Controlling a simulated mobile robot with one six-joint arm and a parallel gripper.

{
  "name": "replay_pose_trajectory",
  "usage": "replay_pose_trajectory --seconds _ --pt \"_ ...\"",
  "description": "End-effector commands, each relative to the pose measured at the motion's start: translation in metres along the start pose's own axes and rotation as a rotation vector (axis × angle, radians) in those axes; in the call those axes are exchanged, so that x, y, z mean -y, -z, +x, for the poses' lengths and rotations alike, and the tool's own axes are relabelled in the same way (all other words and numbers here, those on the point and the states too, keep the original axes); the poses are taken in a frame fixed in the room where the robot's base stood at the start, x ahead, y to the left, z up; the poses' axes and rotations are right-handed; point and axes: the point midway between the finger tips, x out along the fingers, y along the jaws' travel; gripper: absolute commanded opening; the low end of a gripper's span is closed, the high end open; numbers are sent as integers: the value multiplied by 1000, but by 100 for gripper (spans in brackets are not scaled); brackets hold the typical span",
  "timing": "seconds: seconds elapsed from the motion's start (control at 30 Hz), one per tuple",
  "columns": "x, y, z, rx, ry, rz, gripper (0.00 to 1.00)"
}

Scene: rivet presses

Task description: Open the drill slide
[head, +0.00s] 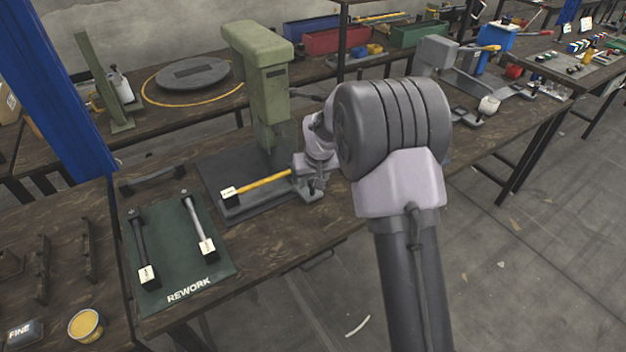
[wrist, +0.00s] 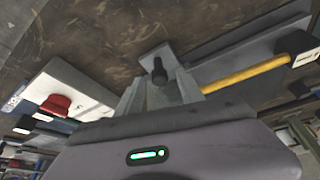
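A green drill press (head: 262,75) stands on a dark base plate at the back of the middle bench. In front of it lies a low grey slide (head: 250,205), with a yellow rod (head: 262,182) along it that ends in a black block with a white label. My gripper (head: 316,188) is low at the right end of the slide, partly hidden by my wrist. In the wrist view a dark upright knob (wrist: 159,72) shows between the grey fingers (wrist: 158,92). I cannot tell whether the fingers touch it. The yellow rod also shows there (wrist: 245,78).
A green REWORK mat (head: 178,262) with two labelled tools lies left of the press. A yellow tin (head: 86,325) stands on the left bench. A blue post (head: 55,85) rises at left. In the wrist view a white box with a red button (wrist: 57,105) shows at left.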

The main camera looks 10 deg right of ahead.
Motion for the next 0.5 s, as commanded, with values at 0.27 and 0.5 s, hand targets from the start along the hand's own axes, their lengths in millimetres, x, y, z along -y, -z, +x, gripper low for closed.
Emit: replay_pose_trajectory --seconds 0.27,0.5 --pt "0 0 -1 1 0 0 44" --pt "0 3 -51 -2 0 1 44"
